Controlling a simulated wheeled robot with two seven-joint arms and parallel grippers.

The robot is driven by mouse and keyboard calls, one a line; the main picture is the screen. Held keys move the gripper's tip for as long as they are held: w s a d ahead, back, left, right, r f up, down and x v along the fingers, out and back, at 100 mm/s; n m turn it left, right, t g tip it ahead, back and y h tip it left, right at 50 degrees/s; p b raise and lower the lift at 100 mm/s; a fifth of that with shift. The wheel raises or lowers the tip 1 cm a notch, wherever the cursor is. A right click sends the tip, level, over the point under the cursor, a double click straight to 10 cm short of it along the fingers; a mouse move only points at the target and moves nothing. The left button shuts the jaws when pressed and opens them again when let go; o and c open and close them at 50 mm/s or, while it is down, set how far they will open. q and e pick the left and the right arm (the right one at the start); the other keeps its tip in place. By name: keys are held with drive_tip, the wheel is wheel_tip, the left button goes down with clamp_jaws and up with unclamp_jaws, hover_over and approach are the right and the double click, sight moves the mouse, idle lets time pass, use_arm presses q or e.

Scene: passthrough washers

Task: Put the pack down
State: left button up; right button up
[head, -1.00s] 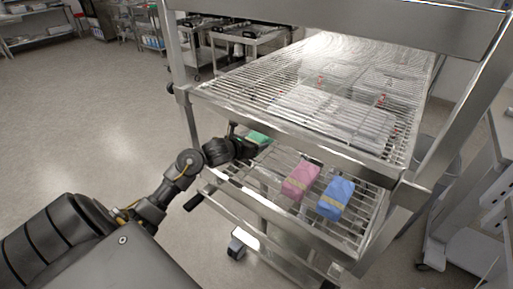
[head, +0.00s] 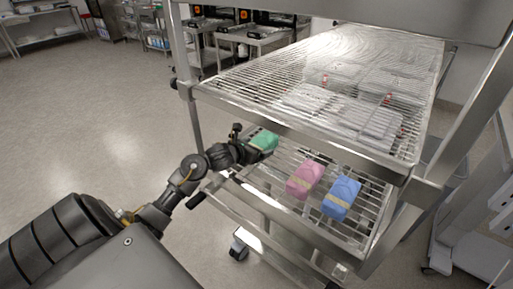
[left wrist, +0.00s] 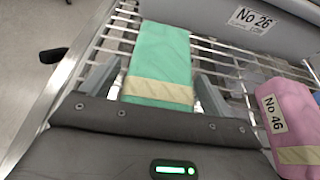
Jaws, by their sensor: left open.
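A green pack (head: 264,141) with a pale yellow band lies on the wire lower shelf (head: 282,160) of the metal rack, at its left end. My left gripper (head: 246,146) is at the near side of this pack. In the left wrist view the green pack (left wrist: 160,62) lies between the two fingers (left wrist: 158,92), which stand apart with a gap on each side of it. The pack's near end is hidden by the gripper body. My right gripper does not show.
The upper wire shelf (head: 240,88), holding clear-topped trays (head: 350,112), hangs close above. A metal frame post (head: 180,60) stands at left.

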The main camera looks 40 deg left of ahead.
use_arm(q)
drive_tip(key=shift+r, duration=0.1)
drive_tip(key=shift+r+p, duration=0.2)
drive_tip(key=shift+p, duration=0.15)
drive_tip(key=b+v, duration=0.1)
drive_tip(key=v, duration=1.1)
drive_tip(key=shift+f, duration=0.1)
